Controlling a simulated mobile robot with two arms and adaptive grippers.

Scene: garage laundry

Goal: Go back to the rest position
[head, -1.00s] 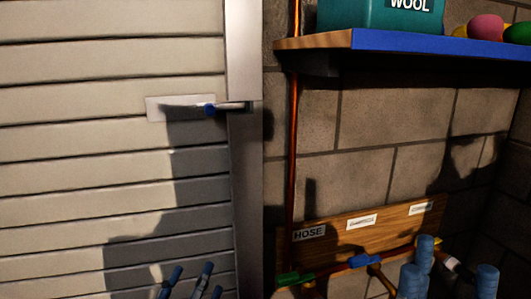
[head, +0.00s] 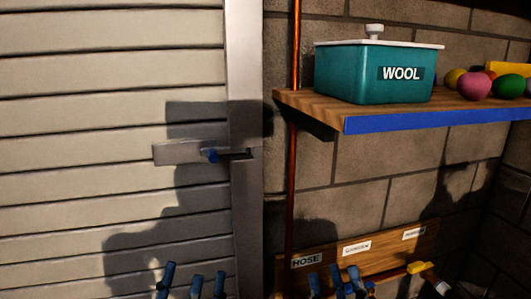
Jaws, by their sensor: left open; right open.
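My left gripper (head: 193,283) shows at the bottom edge, left of centre, in front of the slatted door. Its blue fingertips point up and stand apart, with nothing seen between them. My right gripper (head: 335,281) shows at the bottom edge, right of centre, in front of the labelled wooden board (head: 400,247). Its blue fingertips also stand apart and hold nothing that I can see. The lower parts of both grippers are cut off by the frame.
A copper pipe (head: 293,170) runs up the block wall. A blue-edged shelf (head: 430,119) holds a teal WOOL box (head: 345,72) and coloured balls. A yellow handle (head: 420,267) shows below the board.

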